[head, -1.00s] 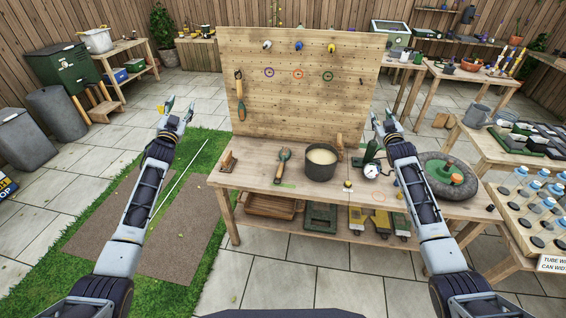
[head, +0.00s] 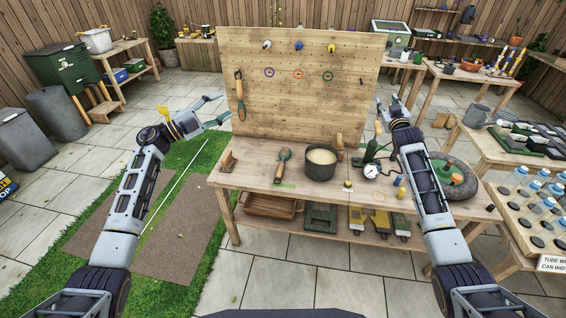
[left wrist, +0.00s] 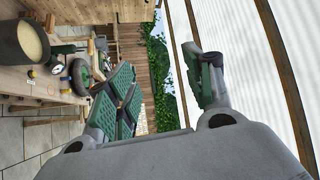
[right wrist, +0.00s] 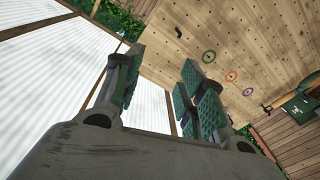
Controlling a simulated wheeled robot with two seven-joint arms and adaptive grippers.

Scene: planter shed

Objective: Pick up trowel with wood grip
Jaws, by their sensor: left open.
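A small hand tool (head: 283,165) with a green part and a brownish part lies on the bench, left of the dark pot; it looks like the trowel, but its grip material is too small to tell. Another long tool (head: 240,96) hangs at the left of the pegboard. My right gripper (head: 389,104) is raised at the pegboard's right edge, open and empty in the right wrist view (right wrist: 160,85).
The pegboard (head: 300,105) rises behind. Bins and trays sit on the lower shelf.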

